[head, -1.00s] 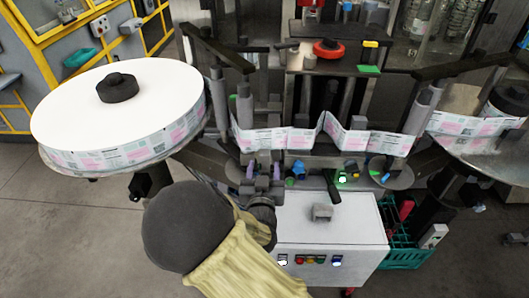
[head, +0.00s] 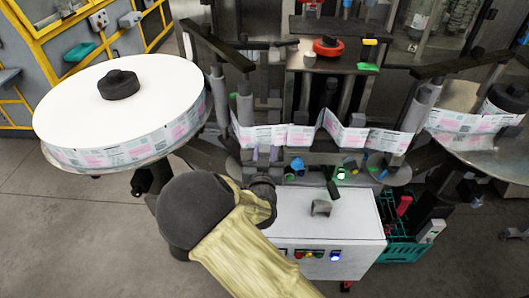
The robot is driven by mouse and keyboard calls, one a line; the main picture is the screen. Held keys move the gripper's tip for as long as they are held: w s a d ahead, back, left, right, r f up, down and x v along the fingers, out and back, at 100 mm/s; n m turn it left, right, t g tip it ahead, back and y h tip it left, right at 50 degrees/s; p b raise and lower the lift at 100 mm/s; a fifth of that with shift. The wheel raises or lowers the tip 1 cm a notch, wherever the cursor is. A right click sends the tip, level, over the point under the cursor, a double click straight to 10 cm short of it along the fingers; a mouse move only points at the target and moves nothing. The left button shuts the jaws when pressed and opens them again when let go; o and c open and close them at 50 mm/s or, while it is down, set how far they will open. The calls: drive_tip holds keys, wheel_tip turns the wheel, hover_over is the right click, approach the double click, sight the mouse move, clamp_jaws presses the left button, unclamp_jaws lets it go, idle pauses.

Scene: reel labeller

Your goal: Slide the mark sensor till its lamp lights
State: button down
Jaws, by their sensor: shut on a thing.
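My gripper (head: 264,157) is at the front of the labeller, just below the printed label web (head: 305,134). Its fingers are close together on a small part at the left end of the sensor area. That part, which I take to be the mark sensor, is mostly hidden by the fingers and wrist. A blue piece (head: 297,164) sits just right of the fingers. A small green light (head: 341,174) glows further right; I cannot tell whether it belongs to the sensor.
A large white label reel (head: 118,105) stands at left, another reel (head: 480,120) at right. A white cabinet (head: 345,230) with coloured buttons stands below the web, with a grey block (head: 321,208) on top. A green crate (head: 395,249) is at its right.

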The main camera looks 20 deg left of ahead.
drive_tip(key=shift+d+f+b, duration=0.15)
drive_tip(key=shift+d+b, duration=0.05)
drive_tip(key=shift+b, duration=0.45)
drive_tip(key=shift+w+d, duration=0.1)
drive_tip(key=shift+d, duration=0.1)
drive_tip(key=c, duration=1)
unclamp_jaws()
drive_tip(key=shift+c, duration=0.2)
drive_tip(key=b+v, duration=0.1)
drive_tip(key=v, duration=1.4)
drive_tip(key=shift+a+r+b, duration=0.2)
drive_tip(key=shift+r+b, duration=0.1)
drive_tip(key=shift+r, duration=0.1)
